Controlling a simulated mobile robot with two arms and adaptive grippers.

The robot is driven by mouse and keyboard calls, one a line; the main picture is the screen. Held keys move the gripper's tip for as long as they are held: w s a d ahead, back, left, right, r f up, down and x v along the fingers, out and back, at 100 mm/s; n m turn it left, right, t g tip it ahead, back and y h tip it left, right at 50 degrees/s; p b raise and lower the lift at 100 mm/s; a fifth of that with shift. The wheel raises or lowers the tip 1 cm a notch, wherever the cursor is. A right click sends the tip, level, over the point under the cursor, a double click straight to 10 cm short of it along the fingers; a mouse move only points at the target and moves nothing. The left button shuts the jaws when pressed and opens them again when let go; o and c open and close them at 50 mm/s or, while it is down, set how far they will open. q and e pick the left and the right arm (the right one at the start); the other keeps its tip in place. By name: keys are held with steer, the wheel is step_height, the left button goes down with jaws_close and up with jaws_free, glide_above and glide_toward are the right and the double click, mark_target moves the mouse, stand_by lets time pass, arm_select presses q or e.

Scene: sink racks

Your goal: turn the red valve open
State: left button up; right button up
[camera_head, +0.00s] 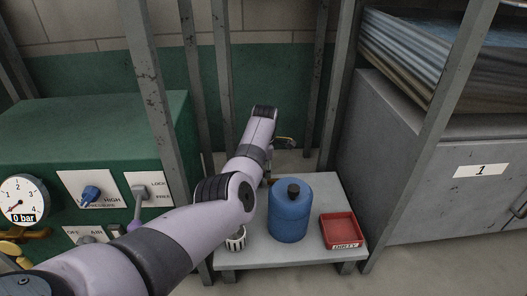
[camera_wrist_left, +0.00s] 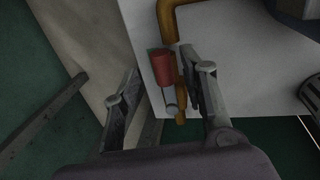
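The red valve handle (camera_wrist_left: 165,62), a short red grip on a thin metal lever, shows in the left wrist view beside a brass pipe (camera_wrist_left: 182,85). My left gripper (camera_wrist_left: 159,64) is open, and in that view the red grip lies between its two fingertips. No contact with the fingers is clear. In the head view my left arm (camera_head: 250,150) reaches past the low shelf toward the green wall. The red valve cannot be made out there, and the arm hides much of the gripper. My right gripper is not in view.
A low grey shelf (camera_head: 325,190) holds a blue jug (camera_head: 290,215), a red tray (camera_head: 341,230) marked DIRTY and a white slotted cup (camera_head: 236,240). Upright metal posts flank the arm. A green panel (camera_head: 85,125) with a 0 bar gauge (camera_head: 22,198) stands left, a grey cabinet (camera_head: 440,190) right.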

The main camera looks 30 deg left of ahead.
arm_select(q)
step_height(320, 180, up, 10)
steer(key=s+d, duration=0.1)
steer(key=shift+s+f, duration=0.2)
steer(key=shift+s, duration=0.15)
